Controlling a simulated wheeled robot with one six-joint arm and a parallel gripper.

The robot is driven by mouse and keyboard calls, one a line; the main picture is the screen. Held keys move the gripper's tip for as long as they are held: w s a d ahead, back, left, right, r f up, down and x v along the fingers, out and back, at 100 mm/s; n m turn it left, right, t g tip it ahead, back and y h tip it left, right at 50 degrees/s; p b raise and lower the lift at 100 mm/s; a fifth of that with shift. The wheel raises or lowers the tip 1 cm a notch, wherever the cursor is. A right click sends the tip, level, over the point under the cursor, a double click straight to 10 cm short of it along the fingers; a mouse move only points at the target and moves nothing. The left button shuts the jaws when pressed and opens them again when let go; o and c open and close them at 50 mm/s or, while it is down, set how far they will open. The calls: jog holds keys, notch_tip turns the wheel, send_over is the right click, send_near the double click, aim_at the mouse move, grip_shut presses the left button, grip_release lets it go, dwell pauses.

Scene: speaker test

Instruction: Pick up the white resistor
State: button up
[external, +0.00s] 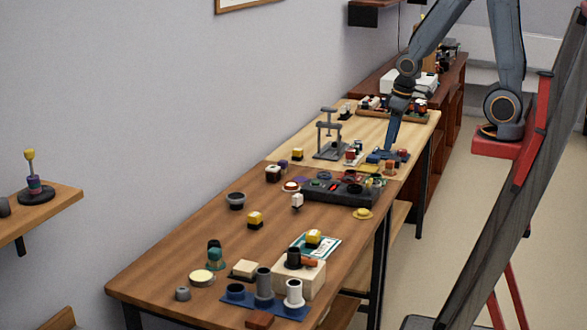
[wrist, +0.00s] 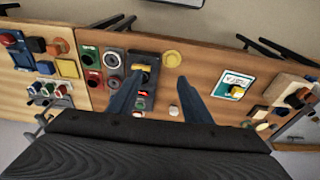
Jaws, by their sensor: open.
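A small white piece with a dark base (external: 297,201), which looks like the white resistor, stands on the brown table beside the dark panel. In the wrist view it seems to be the small white piece (wrist: 173,110), low between my fingers in the picture and apart from them. My gripper (wrist: 160,77) is open and empty, its two blue-grey fingers spread. In the external view my gripper (external: 388,151) points down over the far, lighter table, well beyond the white piece. Its fingertips are too small there to tell apart.
The dark panel (external: 338,191) with coloured parts lies close to the white piece. A grey press-like stand (external: 330,137) rises on the far table. Bare wood lies in front of the piece.

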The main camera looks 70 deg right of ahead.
jog(key=shift+c, duration=0.6)
jog(key=n+g+y+b, duration=0.2)
jog(key=n+b, duration=0.3)
jog(key=n, duration=1)
send_over(298, 195)
jog(key=s, duration=0.1)
jog(key=f, duration=1.3)
jog(key=shift+d+f, duration=0.3)
jog(key=shift+w+a+f, duration=0.2)
jog(key=shift+w+f, duration=0.1)
jog(key=shift+f, duration=0.1)
jog(key=shift+w+a+f+p, duration=0.15)
jog(key=shift+f+p, duration=0.75)
jog(key=shift+f, duration=0.95)
jog(key=shift+w+a+f+p, duration=0.15)
jog(key=shift+f+p, duration=0.7)
jog(key=shift+f, duration=0.95)
jog(key=shift+s, duration=0.1)
grip_shut()
jog(key=shift+r, duration=0.1)
